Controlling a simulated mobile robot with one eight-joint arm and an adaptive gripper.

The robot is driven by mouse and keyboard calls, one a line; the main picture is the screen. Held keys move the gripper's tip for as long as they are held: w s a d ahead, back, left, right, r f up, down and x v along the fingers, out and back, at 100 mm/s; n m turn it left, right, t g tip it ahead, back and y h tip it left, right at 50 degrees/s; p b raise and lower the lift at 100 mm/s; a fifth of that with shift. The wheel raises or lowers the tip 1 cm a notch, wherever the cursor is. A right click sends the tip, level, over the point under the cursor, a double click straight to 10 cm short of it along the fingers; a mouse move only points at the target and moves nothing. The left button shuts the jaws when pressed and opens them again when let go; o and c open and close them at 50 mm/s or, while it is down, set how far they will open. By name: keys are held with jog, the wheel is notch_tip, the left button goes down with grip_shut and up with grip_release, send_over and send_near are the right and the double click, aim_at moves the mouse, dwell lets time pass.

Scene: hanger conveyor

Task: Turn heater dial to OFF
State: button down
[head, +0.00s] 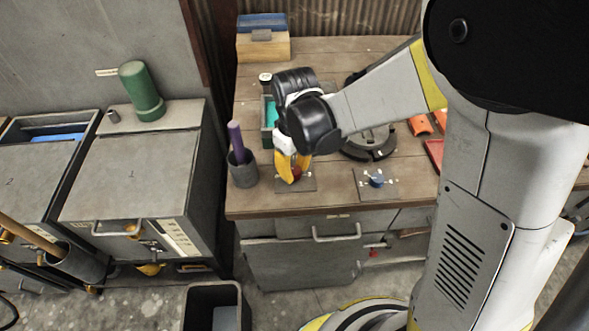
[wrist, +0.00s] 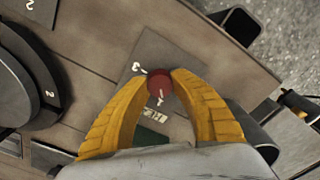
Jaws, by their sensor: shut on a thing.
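A red dial (head: 297,174) stands on a small dark plate (head: 308,184) near the front edge of the wooden workbench. My gripper (head: 291,172) points down with its yellow fingers shut on the red dial. In the wrist view the red dial (wrist: 160,82) sits between the two fingertips, with white marks on and around it on the plate (wrist: 178,58). The marks are too small to read surely, and the fingers hide part of the plate. I cannot tell from the labels which dial is the heater's.
A dark cup (head: 243,174) with a purple rod stands left of my gripper. A green-lined bin (head: 269,134) and a round dark device (head: 368,146) lie behind it. Orange parts (head: 420,124) lie to the right. The bench between the two dials is clear.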

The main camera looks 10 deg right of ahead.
aim_at(295, 171)
jog(key=n, duration=0.4)
jog(key=shift+n, duration=2.8)
jog(key=c, duration=1)
grip_release()
notch_tip(295, 171, up, 12)
jog(key=shift+d, duration=0.1)
